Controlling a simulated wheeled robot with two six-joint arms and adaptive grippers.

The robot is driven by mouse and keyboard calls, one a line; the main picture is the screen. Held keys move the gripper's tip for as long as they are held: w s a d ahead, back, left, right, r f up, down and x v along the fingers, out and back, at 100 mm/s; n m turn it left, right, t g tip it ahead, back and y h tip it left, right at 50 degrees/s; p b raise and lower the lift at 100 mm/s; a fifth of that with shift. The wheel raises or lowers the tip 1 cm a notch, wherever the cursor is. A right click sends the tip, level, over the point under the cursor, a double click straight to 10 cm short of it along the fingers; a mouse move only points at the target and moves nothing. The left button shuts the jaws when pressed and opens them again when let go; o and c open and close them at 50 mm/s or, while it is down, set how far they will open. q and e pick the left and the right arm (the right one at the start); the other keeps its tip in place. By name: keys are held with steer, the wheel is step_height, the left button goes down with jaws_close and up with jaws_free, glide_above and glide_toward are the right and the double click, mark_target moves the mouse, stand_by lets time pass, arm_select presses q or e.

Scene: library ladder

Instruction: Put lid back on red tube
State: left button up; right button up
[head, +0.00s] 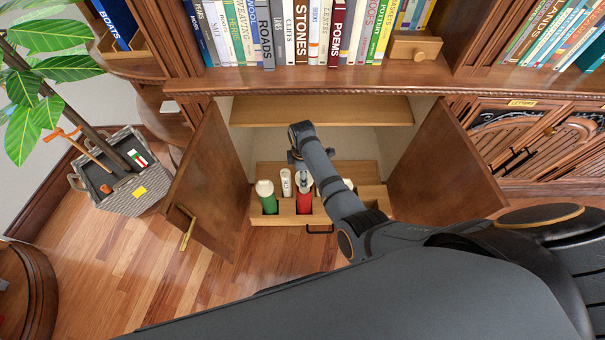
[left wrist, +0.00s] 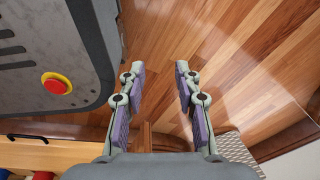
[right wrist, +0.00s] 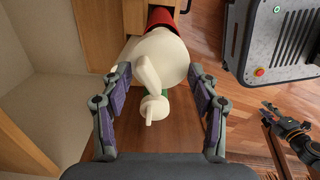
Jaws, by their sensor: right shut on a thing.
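The red tube (head: 305,203) stands in a wooden tray (head: 258,217) at the open cabinet. A cream lid with a rounded body and a nub (right wrist: 160,52) is between my right gripper's fingers (right wrist: 165,78). The red tube's end also shows just beyond the lid in the right wrist view (right wrist: 166,15). The lid overlaps it there, and I cannot tell whether it is seated. In the head view my right gripper (head: 302,175) is above the red tube, largely hidden by its arm. My left gripper (left wrist: 156,75) is open and empty above the floor.
A green tube with a white top (head: 268,198) and a small white labelled container (head: 286,183) stand left of the red tube. Open cabinet doors (head: 215,180) (head: 440,165) flank the tray, with a shelf (head: 320,110) above. A basket (head: 125,195) stands at left.

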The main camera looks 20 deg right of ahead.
arm_select(q)
steer(key=shift+s+f, duration=0.15)
arm_select(e)
steer(key=shift+s, duration=0.15)
steer(key=shift+f+b, duration=0.2)
steer(key=shift+b, duration=0.15)
step_height(320, 180, down, 4)
steer(key=b, duration=0.5)
steer(key=shift+f, duration=0.5)
steer(key=shift+f+b, duration=0.45)
steer(key=shift+f, duration=0.05)
arm_select(q)
steer(key=f, duration=0.2)
steer(key=w+f, duration=0.1)
steer(key=f, duration=0.2)
steer(key=shift+w+f, duration=0.3)
steer(key=shift+w, duration=0.1)
steer(key=shift+r+p, duration=0.75)
steer(key=shift+p, duration=0.05)
arm_select(e)
steer(key=shift+r, duration=0.15)
arm_select(q)
steer(key=shift+r, duration=0.2)
arm_select(e)
steer(key=shift+f, duration=0.25)
arm_select(q)
steer(key=shift+r+p, duration=0.3)
steer(key=shift+p, duration=0.2)
